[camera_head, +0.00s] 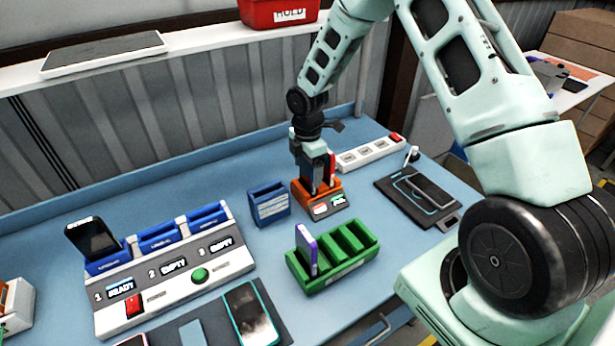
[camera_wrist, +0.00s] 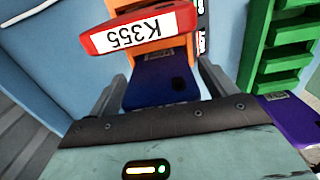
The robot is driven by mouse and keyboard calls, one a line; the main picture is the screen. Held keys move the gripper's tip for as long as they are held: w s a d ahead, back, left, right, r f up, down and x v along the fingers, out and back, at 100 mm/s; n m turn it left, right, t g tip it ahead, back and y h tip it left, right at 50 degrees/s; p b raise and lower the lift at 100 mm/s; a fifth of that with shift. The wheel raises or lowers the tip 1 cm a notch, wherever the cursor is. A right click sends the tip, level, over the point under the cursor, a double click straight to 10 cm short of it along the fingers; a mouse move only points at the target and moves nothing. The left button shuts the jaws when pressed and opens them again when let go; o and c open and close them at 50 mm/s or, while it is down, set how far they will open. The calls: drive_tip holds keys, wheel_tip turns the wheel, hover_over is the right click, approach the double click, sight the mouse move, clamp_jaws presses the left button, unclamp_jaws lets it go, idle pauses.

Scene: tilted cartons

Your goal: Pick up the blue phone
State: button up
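The blue phone (camera_wrist: 160,82) stands in the orange holder (camera_wrist: 147,54), between the two fingers of my gripper (camera_wrist: 162,84) in the wrist view. The fingers are spread apart, one along each side edge of the phone; I cannot tell if they touch it. In the head view my gripper (camera_head: 318,172) points down over the orange holder (camera_head: 318,200) and largely hides the blue phone. In the wrist view a red piece with a white K355 label (camera_wrist: 135,32) lies just beyond the blue phone.
A green rack (camera_head: 345,262) with a purple phone (camera_head: 306,250) stands in front of the holder. A blue bin (camera_head: 268,205) is close on the left. A white power strip (camera_head: 368,153) lies behind right. A grey dock (camera_head: 175,272) with a black phone (camera_head: 92,238) is at left.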

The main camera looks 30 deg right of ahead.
drive_tip(key=c, duration=0.8)
drive_tip(key=shift+r, duration=0.1)
wheel_tip(320, 180, up, 10)
drive_tip(key=b, duration=0.3)
drive_tip(key=shift+r+p, duration=0.75)
drive_tip(key=shift+p, duration=0.1)
drive_tip(key=shift+r+p, duration=2.7)
drive_tip(key=shift+r, duration=0.2)
